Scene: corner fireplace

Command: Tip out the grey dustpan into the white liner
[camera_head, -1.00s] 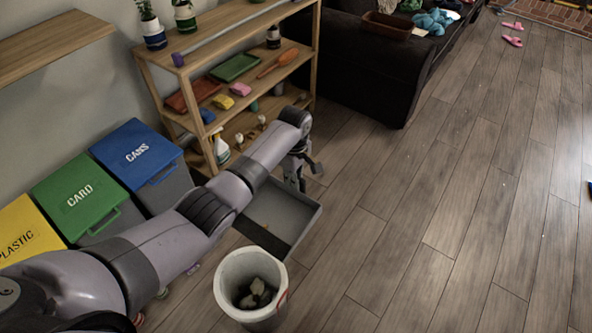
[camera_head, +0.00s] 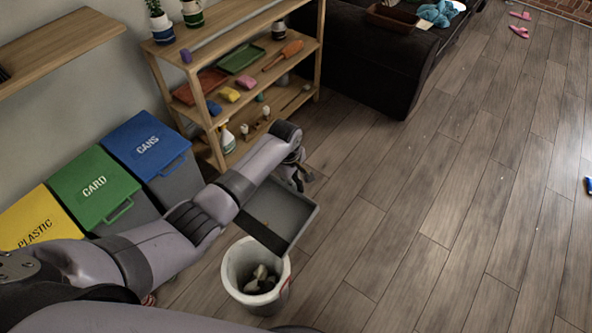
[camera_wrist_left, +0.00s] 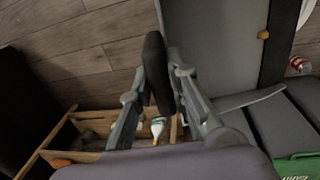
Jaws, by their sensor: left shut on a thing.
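My left gripper (camera_head: 293,176) is shut on the black handle (camera_wrist_left: 157,75) of the grey dustpan (camera_head: 285,207). The dustpan is held in the air, its black-edged side just above and behind the bin's rim in the head view. A small orange-brown bit lies on its grey surface (camera_wrist_left: 215,45) in the left wrist view. The white liner (camera_head: 232,272) shows as a round white bin-like container on the floor, open at the top, with several grey and pale lumps inside. I cannot tell whether pan and rim touch. My right gripper is not in view.
Blue, green (camera_head: 92,188) and yellow lidded bins stand along the wall at left. A wooden shelf (camera_head: 215,118) with plants, trays and sponges stands behind the arm. A dark sofa (camera_head: 365,62) is at the back. The wooden floor at right is mostly clear.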

